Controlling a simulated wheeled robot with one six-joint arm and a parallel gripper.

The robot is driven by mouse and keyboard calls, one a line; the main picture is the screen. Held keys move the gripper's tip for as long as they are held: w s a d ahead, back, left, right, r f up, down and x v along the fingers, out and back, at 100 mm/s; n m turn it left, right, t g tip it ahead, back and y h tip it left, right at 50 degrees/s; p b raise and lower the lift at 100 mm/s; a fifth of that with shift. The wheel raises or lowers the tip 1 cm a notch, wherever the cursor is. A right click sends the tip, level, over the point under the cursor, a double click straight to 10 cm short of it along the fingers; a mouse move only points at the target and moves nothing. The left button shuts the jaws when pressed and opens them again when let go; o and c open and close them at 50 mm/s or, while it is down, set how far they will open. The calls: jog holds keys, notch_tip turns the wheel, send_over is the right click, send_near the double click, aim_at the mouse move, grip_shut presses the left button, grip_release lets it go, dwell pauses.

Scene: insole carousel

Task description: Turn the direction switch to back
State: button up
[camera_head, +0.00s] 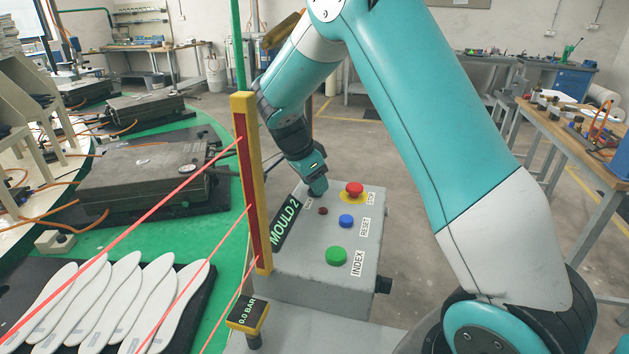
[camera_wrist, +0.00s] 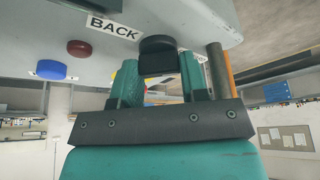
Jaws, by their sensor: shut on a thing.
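The direction switch is a black knob (camera_wrist: 157,56) on the grey control box (camera_head: 310,278). A BACK label (camera_wrist: 113,28) stands beside it, to the left in the wrist view. Another label on its right is mostly hidden. My gripper (camera_wrist: 160,82) is shut on the knob, with one green finger on each side. In the head view my gripper (camera_head: 317,187) reaches down to the far end of the box top and hides the switch. The way the knob points cannot be made out.
Near the switch are a dark red lamp (camera_head: 323,211), a red stop button (camera_head: 354,189), a blue RESET button (camera_head: 346,221) and a green INDEX button (camera_head: 336,256). A yellow post (camera_head: 264,235) with red beams stands left of the box. A 0.0 BAR gauge (camera_head: 247,315) is in front.

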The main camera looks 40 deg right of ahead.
jog(key=shift+n, duration=0.3)
jog(key=n+t+b, duration=0.1)
jog(key=n+b, duration=0.1)
jog(key=n, duration=0.1)
jog(key=shift+n+t, duration=0.3)
jog(key=n, duration=0.2)
jog(key=n+t+y+b, duration=0.1)
jog(key=n, duration=0.1)
jog(key=shift+s+n+t, duration=0.1)
jog(key=shift+n+t, duration=0.2)
jog(key=n+t+y, duration=0.1)
jog(key=n, duration=0.3)
jog(key=shift+d, duration=0.1)
jog(key=n+y, duration=0.2)
jog(key=n, duration=0.2)
jog(key=shift+n+t, duration=0.3)
jog(key=shift+t, duration=0.1)
jog(key=shift+n, duration=0.3)
jog(key=o, duration=0.9)
jog(key=v, duration=1.7)
jog(key=shift+d+r+b, duration=0.15)
jog(key=shift+r+b, duration=0.15)
